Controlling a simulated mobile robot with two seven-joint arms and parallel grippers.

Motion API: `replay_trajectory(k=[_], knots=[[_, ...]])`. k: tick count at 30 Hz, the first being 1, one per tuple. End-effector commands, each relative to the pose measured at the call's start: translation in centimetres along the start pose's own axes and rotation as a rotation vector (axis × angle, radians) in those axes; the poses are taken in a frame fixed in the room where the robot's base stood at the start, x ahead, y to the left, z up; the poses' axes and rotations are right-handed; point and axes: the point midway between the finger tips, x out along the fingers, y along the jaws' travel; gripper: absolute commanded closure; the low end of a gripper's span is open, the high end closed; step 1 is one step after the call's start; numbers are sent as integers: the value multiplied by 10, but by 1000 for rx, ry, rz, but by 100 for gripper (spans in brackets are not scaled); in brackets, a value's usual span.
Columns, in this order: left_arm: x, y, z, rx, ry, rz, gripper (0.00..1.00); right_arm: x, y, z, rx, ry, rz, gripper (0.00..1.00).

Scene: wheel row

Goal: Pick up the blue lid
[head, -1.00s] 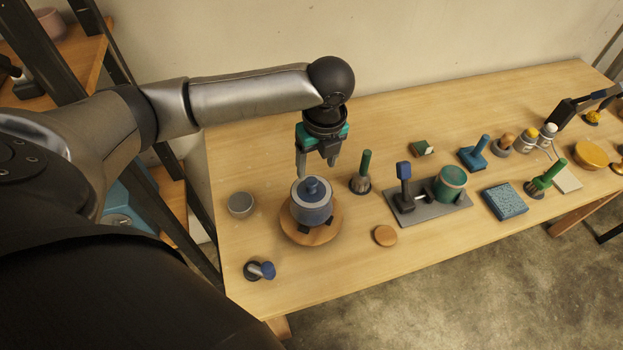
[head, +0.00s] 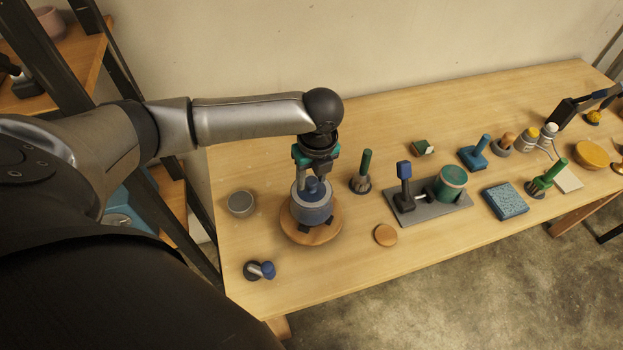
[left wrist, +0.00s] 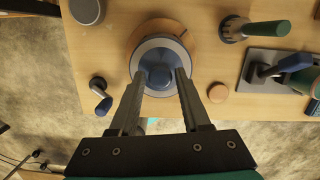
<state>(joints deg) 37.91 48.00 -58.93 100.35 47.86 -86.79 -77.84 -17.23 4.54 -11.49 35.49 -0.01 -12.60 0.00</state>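The blue lid (head: 313,196) with a blue knob sits on a grey-blue pot (head: 312,214). The pot stands on a round wooden turntable (head: 312,236). In the left wrist view the lid (left wrist: 160,55) is seen from above, and its knob lies between my finger ends. My left gripper (head: 312,182) is over the lid, pointing down, with its fingers apart. In the left wrist view the fingers of the left gripper (left wrist: 159,74) are open, one on each side of the knob, with gaps visible. Whether the fingertips touch the lid cannot be told. My right gripper is not in view.
A grey round tin (head: 240,203) stands left of the turntable, and a blue-knobbed piece (head: 262,270) lies in front. A green-handled brush (head: 362,172) stands close on the right. A wooden disc (head: 386,235) lies farther right, near a grey plate (head: 425,209) with a green drum.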

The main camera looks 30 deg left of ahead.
Motion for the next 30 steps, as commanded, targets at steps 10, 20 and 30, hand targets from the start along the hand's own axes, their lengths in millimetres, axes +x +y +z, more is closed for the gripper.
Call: replay_trajectory(k=[10, 20, 30], knots=[[0, 0, 0, -1, -1, 0, 93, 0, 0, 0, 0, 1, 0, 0], [0, 0, 1, -1, -1, 0, 100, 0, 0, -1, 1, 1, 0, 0], [0, 0, 1, -1, -1, -1, 100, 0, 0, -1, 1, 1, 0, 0]])
